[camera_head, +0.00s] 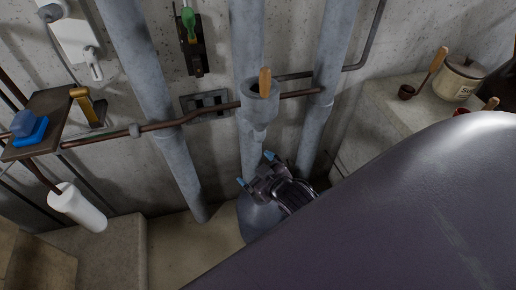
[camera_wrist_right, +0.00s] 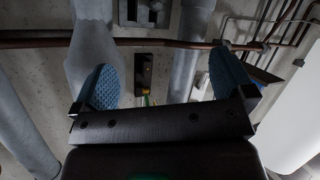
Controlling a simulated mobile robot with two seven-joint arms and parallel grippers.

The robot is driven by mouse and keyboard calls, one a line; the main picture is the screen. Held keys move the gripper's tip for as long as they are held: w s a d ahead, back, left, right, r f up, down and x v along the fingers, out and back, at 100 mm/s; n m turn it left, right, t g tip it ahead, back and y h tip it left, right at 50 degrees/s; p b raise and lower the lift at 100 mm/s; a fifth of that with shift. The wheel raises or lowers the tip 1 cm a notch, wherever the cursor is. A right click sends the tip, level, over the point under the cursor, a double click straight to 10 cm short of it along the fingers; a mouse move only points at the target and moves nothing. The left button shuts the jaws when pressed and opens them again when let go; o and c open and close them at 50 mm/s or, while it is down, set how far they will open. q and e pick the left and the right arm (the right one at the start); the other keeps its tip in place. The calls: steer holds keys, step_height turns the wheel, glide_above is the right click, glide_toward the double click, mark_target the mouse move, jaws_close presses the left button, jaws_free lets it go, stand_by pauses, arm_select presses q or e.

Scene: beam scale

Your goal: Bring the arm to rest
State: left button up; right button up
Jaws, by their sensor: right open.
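My right gripper (camera_head: 255,169) is in the middle of the head view, in front of the grey pipes. Its two blue fingertips are spread apart with nothing between them. The right wrist view shows the same open, empty gripper (camera_wrist_right: 166,78), with the wall and pipes beyond it. A large smooth dark-grey part, likely of my own arm, covers the lower right of the head view. My left gripper is not in view. No beam scale can be made out.
A wooden handle (camera_head: 265,80) sticks up from a grey cup (camera_head: 259,104) above the gripper. A thin copper pipe (camera_head: 165,125) crosses the wall. A shelf (camera_head: 50,103) with a blue block (camera_head: 24,123) is left. A lidded pot (camera_head: 459,80) stands on the right ledge (camera_head: 385,97).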

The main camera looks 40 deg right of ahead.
steer(key=s+d+f+m+g, duration=0.1)
steer(key=s+f+m+g, duration=0.1)
steer(key=s+f, duration=0.4)
steer(key=s, duration=0.5)
steer(key=shift+s+d+m, duration=0.15)
steer(key=shift+d+m, duration=0.25)
